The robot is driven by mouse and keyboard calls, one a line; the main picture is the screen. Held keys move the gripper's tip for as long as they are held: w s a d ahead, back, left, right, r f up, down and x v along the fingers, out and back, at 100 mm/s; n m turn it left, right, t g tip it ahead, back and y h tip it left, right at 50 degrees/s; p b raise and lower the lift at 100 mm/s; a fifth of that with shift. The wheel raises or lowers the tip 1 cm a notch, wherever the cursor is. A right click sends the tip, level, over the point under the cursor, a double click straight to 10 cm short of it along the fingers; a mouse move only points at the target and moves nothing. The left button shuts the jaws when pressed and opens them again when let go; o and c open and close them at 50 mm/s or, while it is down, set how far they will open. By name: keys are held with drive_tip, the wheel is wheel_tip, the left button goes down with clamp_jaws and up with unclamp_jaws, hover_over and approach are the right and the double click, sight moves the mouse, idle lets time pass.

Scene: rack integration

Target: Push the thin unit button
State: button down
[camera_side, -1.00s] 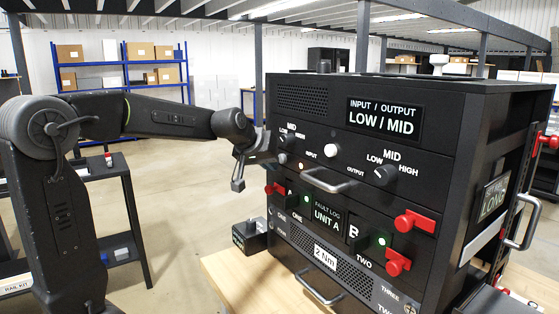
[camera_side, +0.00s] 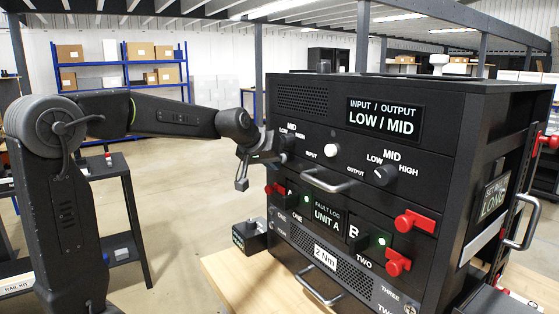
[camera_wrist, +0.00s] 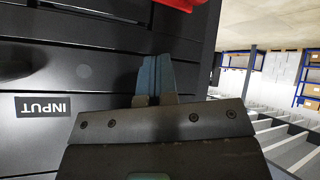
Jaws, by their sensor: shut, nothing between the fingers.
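The rack (camera_side: 480,105) is a black cabinet of stacked units. Its upper unit has a round white button (camera_side: 331,150), an INPUT label (camera_side: 310,153) and a left knob (camera_side: 287,141). Lower units A and B carry green-lit round buttons (camera_side: 381,240). I cannot tell which of these is the thin unit button. My gripper (camera_side: 276,157) is shut and empty, at the left part of the upper unit's face, below the left knob. In the wrist view its blue-grey fingers (camera_wrist: 155,70) point at the black panel. Whether they touch it is unclear.
A metal handle (camera_side: 325,181) sticks out right of my gripper. Red latches (camera_side: 397,263) stick out on the lower units. Open floor lies left of the rack.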

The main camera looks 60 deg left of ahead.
idle(0.3)
drive_tip(key=shift+s, duration=0.4)
drive_tip(key=s, duration=0.6)
idle(0.4)
idle(0.3)
drive_tip(key=s+d+f+m+g+h, duration=0.1)
drive_tip(key=s+d+f+m, duration=0.2)
drive_tip(key=s+d, duration=0.5)
drive_tip(key=s+d+f+m+g+h, duration=0.2)
drive_tip(key=s+d+f+m, duration=0.2)
drive_tip(key=s+d, duration=0.4)
drive_tip(key=d+f, duration=0.1)
drive_tip(key=d, duration=0.2)
drive_tip(key=shift+s+d+f+m, duration=0.2)
drive_tip(key=shift+s+m, duration=0.1)
drive_tip(key=shift+s, duration=0.1)
drive_tip(key=c, duration=1.8)
unclamp_jaws()
